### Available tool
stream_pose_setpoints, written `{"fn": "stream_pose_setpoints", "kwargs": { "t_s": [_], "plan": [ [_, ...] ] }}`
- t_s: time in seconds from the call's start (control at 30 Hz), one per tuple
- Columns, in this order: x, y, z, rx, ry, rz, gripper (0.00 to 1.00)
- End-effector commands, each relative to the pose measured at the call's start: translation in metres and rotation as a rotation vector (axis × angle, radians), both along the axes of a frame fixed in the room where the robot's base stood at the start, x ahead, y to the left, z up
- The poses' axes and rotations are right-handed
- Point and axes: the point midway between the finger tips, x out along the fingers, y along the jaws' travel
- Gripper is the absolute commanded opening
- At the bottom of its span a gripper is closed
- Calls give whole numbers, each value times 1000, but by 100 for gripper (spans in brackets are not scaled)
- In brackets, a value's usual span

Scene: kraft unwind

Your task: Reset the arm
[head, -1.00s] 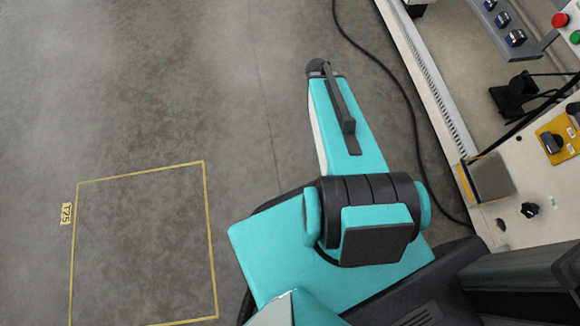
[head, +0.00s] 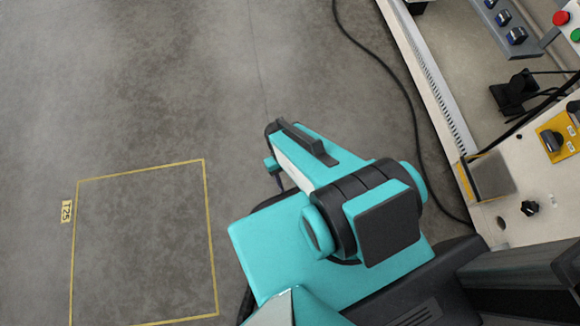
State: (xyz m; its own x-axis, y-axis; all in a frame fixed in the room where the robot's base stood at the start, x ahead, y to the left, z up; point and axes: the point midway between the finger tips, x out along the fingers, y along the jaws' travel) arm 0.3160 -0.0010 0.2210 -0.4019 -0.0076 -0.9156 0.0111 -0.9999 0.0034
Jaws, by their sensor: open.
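My teal and black arm (head: 318,160) rises from my base in the lower middle of the head view. Its upper link points up and to the left, over the bare floor. A small teal part of the arm (head: 272,164) with a dark bit below it shows under the far end of this link. I cannot make out my gripper or its fingers; the arm's own links hide that end.
A yellow floor outline (head: 140,170) with a "T25" label (head: 67,212) lies at left, empty. A black cable (head: 390,75) runs across the floor beside the machine at right. The machine carries a red button (head: 560,18), a green button and a yellow switch plate (head: 549,128). Floor at upper left is clear.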

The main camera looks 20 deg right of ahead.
Motion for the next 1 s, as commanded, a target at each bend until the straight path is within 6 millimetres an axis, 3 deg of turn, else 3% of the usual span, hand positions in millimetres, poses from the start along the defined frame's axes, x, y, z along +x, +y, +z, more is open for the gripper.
{"fn": "stream_pose_setpoints", "kwargs": {
  "t_s": [0.37,1.0],
  "plan": [
    [1,-1,10,-2,-1,-2,50],
    [-1,-1,103,-1,7,-5,50]
  ]
}}
